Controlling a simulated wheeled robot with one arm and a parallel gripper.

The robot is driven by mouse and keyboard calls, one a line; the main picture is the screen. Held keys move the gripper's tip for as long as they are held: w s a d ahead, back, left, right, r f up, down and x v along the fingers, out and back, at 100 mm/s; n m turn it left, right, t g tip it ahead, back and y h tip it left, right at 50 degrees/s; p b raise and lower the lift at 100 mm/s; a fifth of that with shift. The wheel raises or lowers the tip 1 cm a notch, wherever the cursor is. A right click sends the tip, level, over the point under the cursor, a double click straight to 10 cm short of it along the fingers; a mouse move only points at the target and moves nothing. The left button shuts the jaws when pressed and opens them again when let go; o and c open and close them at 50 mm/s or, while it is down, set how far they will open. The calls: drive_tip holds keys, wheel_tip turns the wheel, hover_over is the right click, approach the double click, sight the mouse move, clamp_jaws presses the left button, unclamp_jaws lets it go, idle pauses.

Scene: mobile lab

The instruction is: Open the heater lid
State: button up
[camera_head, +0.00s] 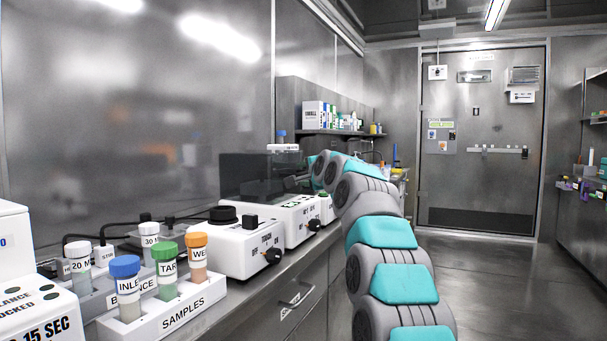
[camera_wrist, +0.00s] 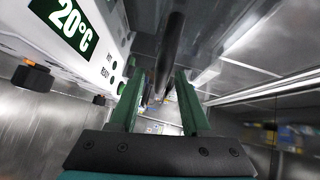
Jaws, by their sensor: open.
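The heater (camera_head: 300,218) is a white box on the left bench. A dark see-through panel (camera_head: 238,172), which looks like its lid, rises behind and above it; I cannot tell how far it is open. My gripper reaches the heater's right side in the head view, its fingers mostly hidden by my arm. In the wrist view my gripper (camera_wrist: 160,88) is open, with two green fingers. A dark bar (camera_wrist: 172,50) runs lengthwise between and beyond the fingers; contact cannot be told. The white heater housing with a green 20°C display (camera_wrist: 70,22) is at the left.
A white device with a black knob (camera_head: 240,250) stands nearer on the bench. A sample rack (camera_head: 190,318) with capped tubes is in front of it. A shelf (camera_head: 330,132) with boxes and bottles is beyond. The floor (camera_head: 490,280) to the right is clear.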

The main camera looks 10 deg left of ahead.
drive_tip(key=shift+w+a+f, duration=0.1)
drive_tip(key=shift+w+a, duration=0.05)
drive_tip(key=shift+w, duration=0.15)
clamp_jaws()
idle(0.4)
idle(1.1)
